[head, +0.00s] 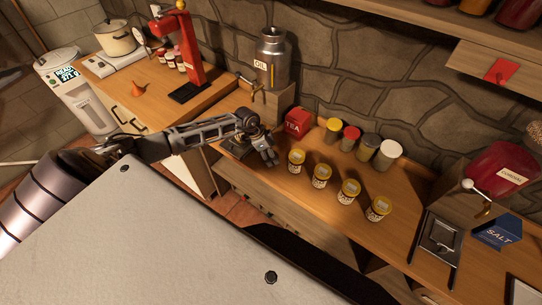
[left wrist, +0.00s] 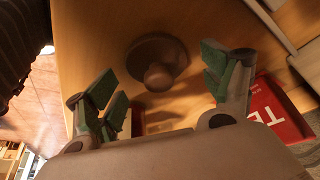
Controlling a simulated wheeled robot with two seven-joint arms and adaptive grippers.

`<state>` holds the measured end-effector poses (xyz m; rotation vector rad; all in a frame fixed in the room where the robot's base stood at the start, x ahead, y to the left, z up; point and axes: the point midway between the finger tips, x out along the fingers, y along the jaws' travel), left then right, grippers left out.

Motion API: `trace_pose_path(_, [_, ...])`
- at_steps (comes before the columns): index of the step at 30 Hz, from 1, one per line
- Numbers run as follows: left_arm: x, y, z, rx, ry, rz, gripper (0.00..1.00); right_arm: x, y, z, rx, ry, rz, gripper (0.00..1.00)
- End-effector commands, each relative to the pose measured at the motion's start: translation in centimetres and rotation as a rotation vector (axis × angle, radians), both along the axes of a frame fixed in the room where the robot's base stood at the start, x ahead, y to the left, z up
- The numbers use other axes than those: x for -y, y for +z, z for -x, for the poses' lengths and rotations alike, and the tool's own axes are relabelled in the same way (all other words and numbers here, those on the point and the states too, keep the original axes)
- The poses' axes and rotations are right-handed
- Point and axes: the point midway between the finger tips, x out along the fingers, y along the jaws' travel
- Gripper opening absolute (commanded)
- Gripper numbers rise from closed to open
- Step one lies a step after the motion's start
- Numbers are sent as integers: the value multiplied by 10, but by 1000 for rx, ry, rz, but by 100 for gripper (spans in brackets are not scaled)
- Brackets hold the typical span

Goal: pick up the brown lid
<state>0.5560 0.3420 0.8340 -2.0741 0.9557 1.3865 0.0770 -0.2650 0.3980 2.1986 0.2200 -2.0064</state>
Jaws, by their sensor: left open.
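The brown lid (left wrist: 157,60) lies on the wooden worktop in the left wrist view, a round disc with a knob facing the camera. My left gripper (left wrist: 164,88) is open, with its green-padded fingers apart on either side of the view; the lid shows between and beyond them, not gripped. In the head view my left gripper (head: 264,156) hangs over the left end of the right worktop, beside the red tea box. I cannot make out the lid for certain there, as the gripper and arm cover that area. My right gripper is not in view.
The red tea box (head: 297,122) stands close to the gripper and also shows in the left wrist view (left wrist: 272,115). Several yellow-lidded jars (head: 321,176) stand to the right, with more jars behind. An oil canister (head: 272,58) stands behind on a wooden block.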

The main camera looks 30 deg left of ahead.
Motion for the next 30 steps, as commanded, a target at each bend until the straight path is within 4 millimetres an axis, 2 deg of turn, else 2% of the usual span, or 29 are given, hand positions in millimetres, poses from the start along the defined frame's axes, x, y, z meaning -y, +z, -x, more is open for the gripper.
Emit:
trace_pose_path(13, [0, -1, 0, 0, 0, 0, 82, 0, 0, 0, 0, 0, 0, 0])
trace_pose_path(14, [0, -1, 0, 0, 0, 0, 81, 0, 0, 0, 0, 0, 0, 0])
trace_pose_path(22, [0, -1, 0, 0, 0, 0, 46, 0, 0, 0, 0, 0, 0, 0])
trace_pose_path(30, [0, -1, 0, 0, 0, 0, 45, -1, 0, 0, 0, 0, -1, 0])
